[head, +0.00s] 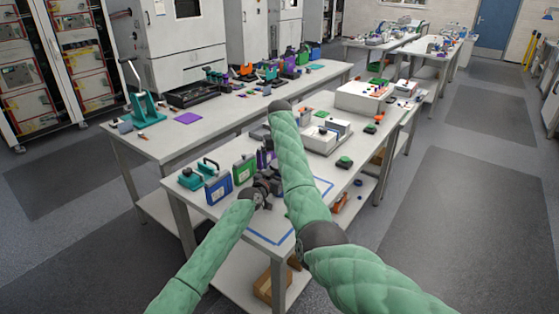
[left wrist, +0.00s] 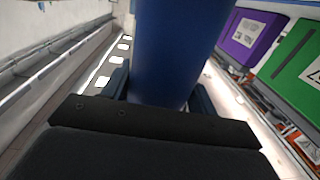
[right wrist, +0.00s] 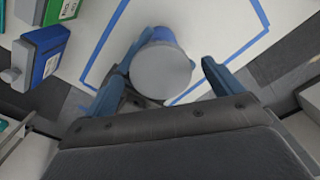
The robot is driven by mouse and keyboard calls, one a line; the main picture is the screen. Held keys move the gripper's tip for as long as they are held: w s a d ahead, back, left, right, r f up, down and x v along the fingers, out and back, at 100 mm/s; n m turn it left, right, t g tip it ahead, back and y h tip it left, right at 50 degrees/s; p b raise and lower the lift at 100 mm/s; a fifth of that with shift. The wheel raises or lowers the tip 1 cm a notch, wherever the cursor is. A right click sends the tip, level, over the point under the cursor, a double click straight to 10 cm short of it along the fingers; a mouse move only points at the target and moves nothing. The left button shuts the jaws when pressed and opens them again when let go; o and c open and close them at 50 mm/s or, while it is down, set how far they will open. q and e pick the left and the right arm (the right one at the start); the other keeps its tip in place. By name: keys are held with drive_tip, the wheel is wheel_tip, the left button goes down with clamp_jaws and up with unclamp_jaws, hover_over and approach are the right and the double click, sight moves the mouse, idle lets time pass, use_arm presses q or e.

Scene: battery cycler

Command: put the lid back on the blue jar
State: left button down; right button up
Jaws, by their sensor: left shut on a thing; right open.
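The blue jar (left wrist: 175,50) fills the middle of the left wrist view. My left gripper (left wrist: 160,95) is shut on its side. In the right wrist view a strip of the jar's blue side (right wrist: 165,37) shows behind a round grey lid (right wrist: 161,71). The lid covers the jar's top in that view; I cannot tell whether it is fully seated. My right gripper (right wrist: 163,82) is open, its fingers either side of the lid with a clear gap at the right finger. In the head view my left gripper (head: 264,192) is at the bench; my right arm hides the right gripper.
A blue pack (head: 218,187) and a green pack (head: 244,169) stand left of my left gripper. Blue tape (head: 262,238) marks the bench top. A white device (head: 320,137) stands farther back.

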drive_tip(key=shift+r, duration=2.2)
drive_tip(key=shift+c, duration=0.4)
